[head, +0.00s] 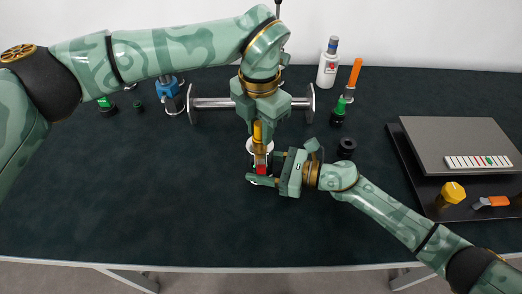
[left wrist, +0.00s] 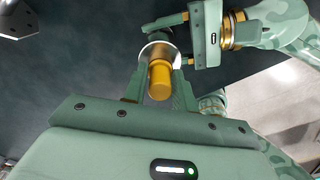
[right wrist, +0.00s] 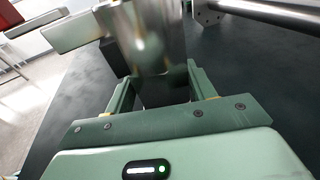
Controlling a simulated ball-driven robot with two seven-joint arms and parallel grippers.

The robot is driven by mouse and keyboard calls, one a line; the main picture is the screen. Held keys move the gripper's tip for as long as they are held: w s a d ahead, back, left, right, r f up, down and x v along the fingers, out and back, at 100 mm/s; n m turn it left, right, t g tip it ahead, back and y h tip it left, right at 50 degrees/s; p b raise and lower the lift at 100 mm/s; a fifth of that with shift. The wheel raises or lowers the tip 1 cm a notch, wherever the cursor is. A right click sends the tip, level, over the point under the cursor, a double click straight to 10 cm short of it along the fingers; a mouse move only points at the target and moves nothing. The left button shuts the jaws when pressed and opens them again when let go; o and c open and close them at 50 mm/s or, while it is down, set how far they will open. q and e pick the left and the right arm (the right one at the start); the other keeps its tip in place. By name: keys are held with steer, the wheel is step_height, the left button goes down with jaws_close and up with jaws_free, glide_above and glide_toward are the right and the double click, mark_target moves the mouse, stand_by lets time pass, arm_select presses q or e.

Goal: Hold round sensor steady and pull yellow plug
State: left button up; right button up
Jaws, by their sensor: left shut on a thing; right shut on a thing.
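The yellow plug (head: 257,131) stands upright on the round sensor, near the middle of the table. In the left wrist view the plug (left wrist: 160,78) points toward the camera, with the sensor's pale round rim (left wrist: 158,50) around its far end. My left gripper (left wrist: 158,66) points down from above and is shut on the plug. My right gripper (head: 262,169) reaches in from the right, below the plug, and is shut on the sensor. In the right wrist view the sensor's shiny metal body (right wrist: 148,45) is between the fingers. A red patch (head: 261,170) shows there; the sensor's lower part is mostly hidden.
A metal bar with end discs (head: 215,103) lies behind my left gripper. A white bottle (head: 327,70), an orange-handled tool (head: 355,73), a green-capped item (head: 338,113) and a black ring (head: 346,146) stand right. A grey case (head: 450,135) fills the far right. The front left is clear.

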mark_target(260, 123)
arm_select(q)
steer(key=shift+r, duration=0.15)
steer(key=shift+r, duration=2.4)
arm_select(e)
steer(key=o, duration=1.1)
steer(key=v, duration=1.2)
steer(key=shift+f, duration=0.15)
